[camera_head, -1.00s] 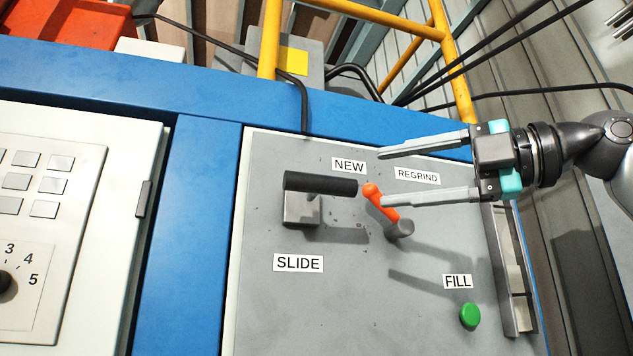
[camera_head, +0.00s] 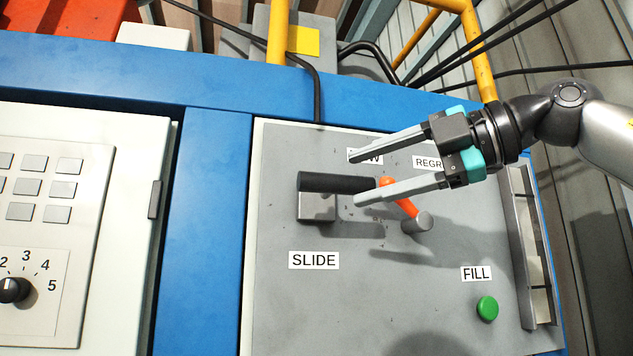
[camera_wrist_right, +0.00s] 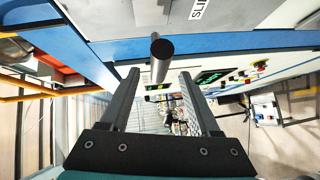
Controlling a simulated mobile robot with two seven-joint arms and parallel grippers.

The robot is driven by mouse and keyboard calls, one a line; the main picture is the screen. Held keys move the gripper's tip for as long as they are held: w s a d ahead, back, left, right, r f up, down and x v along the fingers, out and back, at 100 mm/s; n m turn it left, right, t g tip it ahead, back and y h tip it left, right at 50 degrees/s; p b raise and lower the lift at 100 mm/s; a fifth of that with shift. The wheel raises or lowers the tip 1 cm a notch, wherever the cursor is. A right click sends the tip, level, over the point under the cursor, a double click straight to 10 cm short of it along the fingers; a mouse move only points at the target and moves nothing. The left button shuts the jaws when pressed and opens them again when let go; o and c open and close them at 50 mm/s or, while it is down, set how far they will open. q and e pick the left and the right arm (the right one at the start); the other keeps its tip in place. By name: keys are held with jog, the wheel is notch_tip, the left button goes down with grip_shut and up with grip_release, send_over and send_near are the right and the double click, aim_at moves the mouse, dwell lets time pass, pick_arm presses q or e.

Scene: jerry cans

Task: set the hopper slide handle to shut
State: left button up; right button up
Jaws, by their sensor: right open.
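The slide handle (camera_head: 332,183) is a black horizontal bar on a square grey metal block (camera_head: 318,207), above the SLIDE label (camera_head: 314,260). My right gripper (camera_head: 354,179) is open and reaches in from the right. In the head view one fingertip shows above the bar's right end and one just below it. In the right wrist view the bar's round black end (camera_wrist_right: 162,48) shows in line with the gap between the fingertips (camera_wrist_right: 159,72), touching neither finger. My left gripper is not in view.
An orange lever (camera_head: 404,205) on a grey pivot sits just right of the handle, close behind the lower finger. A green FILL button (camera_head: 487,308) is lower right. A white door with a keypad and dial (camera_head: 14,290) is at left.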

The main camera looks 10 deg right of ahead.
aim_at(317, 191)
jog(key=p+x, duration=0.2)
jog(key=x, duration=0.6)
jog(key=shift+w, duration=0.1)
grip_shut()
dwell(1.2)
